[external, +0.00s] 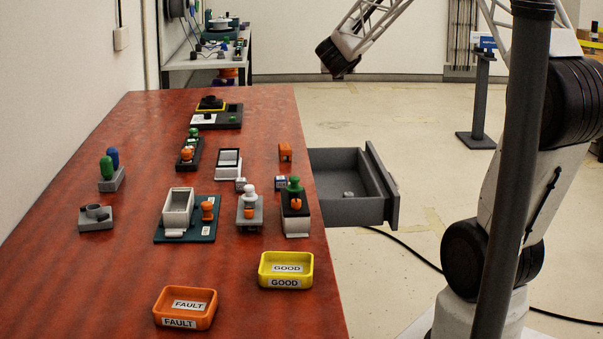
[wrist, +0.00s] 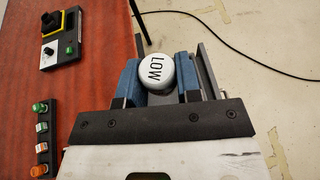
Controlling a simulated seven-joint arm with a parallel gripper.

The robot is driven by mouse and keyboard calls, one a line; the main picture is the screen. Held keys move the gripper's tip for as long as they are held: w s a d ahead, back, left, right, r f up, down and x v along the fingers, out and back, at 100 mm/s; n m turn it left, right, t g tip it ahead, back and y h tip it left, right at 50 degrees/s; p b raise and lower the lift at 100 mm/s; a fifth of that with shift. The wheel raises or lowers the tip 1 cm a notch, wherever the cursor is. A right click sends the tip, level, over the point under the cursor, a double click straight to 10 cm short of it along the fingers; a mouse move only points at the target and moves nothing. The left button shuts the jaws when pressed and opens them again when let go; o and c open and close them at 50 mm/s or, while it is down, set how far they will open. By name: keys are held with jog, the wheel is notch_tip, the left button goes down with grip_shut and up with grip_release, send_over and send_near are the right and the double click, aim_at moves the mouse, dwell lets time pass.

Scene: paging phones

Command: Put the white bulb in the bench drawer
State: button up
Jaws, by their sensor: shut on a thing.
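My gripper (wrist: 158,80) is shut on a white bulb (wrist: 156,70), a round white piece marked LOW, held between its blue fingers. In the external view my gripper (external: 338,60) is high above the floor side of the bench, and the held bulb cannot be made out there. The grey bench drawer (external: 346,213) is pulled open at the bench's right edge, below my gripper. A small grey thing lies inside it. In the wrist view grey drawer walls (wrist: 208,72) show behind the fingers; the drawer floor is mostly hidden.
A white-topped piece (external: 249,188) stands in a grey holder on the red bench (external: 120,270), beside a green-topped one (external: 294,185). A yellow GOOD tray (external: 286,283) and an orange FAULT tray (external: 168,308) are in front.

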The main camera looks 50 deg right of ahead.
send_over(336, 191)
notch_tip(336, 191, down, 24)
jog(key=shift+w+r, duration=0.15)
jog(key=shift+r, duration=0.05)
jog(key=shift+f, duration=3.1)
jog(key=shift+f, duration=1.9)
jog(key=shift+f, duration=0.6)
jog(key=o, duration=0.9)
jog(key=shift+r, duration=0.1)
